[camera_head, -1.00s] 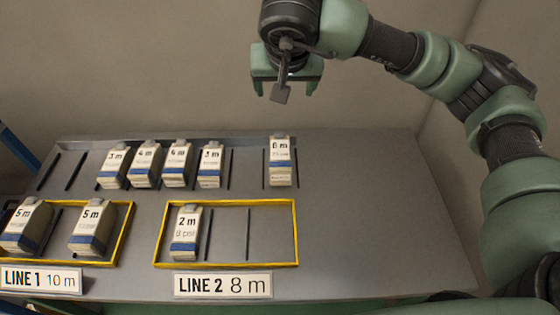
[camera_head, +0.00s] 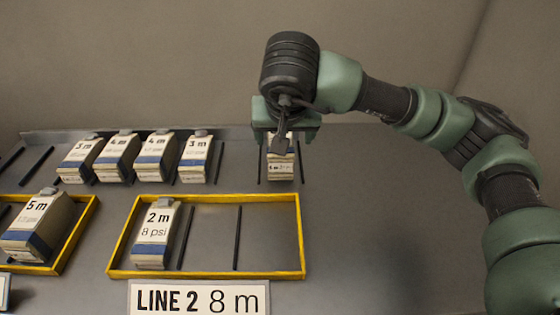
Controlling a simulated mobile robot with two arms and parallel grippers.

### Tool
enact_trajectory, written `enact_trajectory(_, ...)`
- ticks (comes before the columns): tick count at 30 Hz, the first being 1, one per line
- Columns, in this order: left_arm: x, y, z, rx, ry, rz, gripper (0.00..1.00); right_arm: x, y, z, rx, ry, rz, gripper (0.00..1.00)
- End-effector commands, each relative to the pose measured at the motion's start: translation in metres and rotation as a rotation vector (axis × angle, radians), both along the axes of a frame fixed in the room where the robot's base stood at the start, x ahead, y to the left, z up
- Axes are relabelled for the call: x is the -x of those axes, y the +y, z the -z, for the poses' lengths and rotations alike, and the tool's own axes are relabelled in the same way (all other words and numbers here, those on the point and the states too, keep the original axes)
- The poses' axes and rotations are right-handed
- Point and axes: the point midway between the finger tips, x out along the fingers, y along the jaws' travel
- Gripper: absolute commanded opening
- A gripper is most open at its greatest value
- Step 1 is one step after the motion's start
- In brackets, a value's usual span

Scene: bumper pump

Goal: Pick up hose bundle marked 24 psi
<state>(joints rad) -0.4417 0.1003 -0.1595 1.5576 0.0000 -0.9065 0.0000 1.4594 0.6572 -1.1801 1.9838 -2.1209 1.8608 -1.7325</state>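The rightmost hose bundle (camera_head: 281,168) stands upright, apart from the others, in the back row; my gripper partly hides it and its pressure print is not readable. My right gripper (camera_head: 286,138) is over the top of this bundle, its fingers apart on either side; contact cannot be told. Other back-row bundles are marked 3 m (camera_head: 80,158), 4 m (camera_head: 117,157), 4 m (camera_head: 155,157) and 3 m (camera_head: 195,158); their small print is too blurred for psi. A 2 m, 8 psi bundle (camera_head: 156,234) stands in the yellow frame. My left gripper is not in view.
The yellow LINE 2 frame (camera_head: 302,235) has free room right of the 2 m bundle. A 5 m bundle (camera_head: 38,228) stands in the left yellow frame (camera_head: 82,231). The LINE 2 8 m sign (camera_head: 198,298) is in front. The grey table is clear at right.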

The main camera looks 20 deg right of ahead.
Motion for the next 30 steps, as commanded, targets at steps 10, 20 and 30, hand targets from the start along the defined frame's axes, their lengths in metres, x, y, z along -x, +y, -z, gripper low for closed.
enact_trajectory(10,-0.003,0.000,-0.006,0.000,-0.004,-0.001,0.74,-0.023,0.000,0.036,0.000,0.004,0.001,0.78)
enact_trajectory(20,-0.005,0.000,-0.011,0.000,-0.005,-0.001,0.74,-0.039,-0.003,0.061,0.001,0.000,0.001,0.78)
enact_trajectory(30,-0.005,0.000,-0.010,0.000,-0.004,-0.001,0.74,-0.039,-0.003,0.060,0.000,0.000,0.000,0.28)
